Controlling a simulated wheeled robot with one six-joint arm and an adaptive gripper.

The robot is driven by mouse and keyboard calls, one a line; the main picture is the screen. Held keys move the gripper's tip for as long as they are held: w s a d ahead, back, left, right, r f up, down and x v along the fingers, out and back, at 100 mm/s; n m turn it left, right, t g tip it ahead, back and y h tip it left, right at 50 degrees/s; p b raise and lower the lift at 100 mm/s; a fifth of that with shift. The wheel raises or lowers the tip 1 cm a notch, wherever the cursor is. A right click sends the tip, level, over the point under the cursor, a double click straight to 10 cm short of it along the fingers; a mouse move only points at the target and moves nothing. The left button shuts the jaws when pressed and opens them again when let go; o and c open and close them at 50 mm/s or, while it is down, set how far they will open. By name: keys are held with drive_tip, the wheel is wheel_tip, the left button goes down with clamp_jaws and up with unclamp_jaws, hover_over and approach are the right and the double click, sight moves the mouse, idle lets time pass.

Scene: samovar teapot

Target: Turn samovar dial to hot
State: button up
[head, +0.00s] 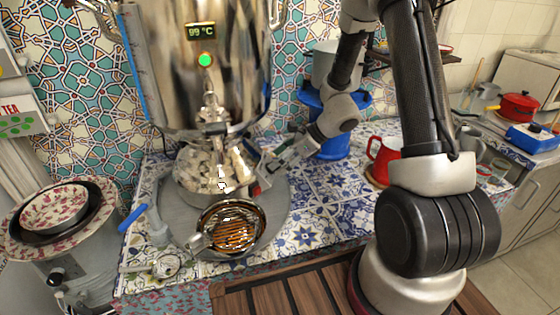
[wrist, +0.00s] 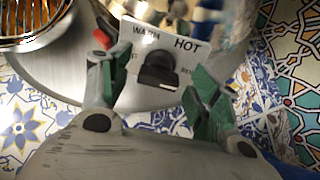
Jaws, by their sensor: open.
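The tall shiny samovar (head: 165,85) stands on a round grey tray (head: 275,205), its display reading 99 °C above a lit green light. In the wrist view its black dial (wrist: 159,70) sits on a white label plate (wrist: 185,56) with WARM at upper left and HOT at upper right. Other lettering at the sides is partly covered. I cannot tell which mark the dial points to. My gripper (wrist: 156,72) is open, its green-padded fingers on either side of the dial; contact is unclear. In the head view my gripper (head: 270,167) is beside the samovar's lower right, and the dial is not discernible.
A ribbed metal bowl (head: 232,228) is in front of the samovar. A red mug (head: 384,158) and a blue stand (head: 331,143) are to the right. Patterned bowls (head: 55,207) stand at left. Tiled counter (head: 312,212) lies free between tray and mug.

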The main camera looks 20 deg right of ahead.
drive_tip(key=shift+a+f, duration=0.15)
drive_tip(key=c, duration=1)
drive_tip(key=n, duration=0.5)
drive_tip(key=shift+s+t, duration=0.1)
drive_tip(key=shift+t, duration=0.3)
drive_tip(key=n, duration=0.6)
drive_tip(key=shift+s+f+t, duration=0.1)
drive_tip(key=shift+s+t, duration=0.05)
drive_tip(key=shift+t, duration=0.15)
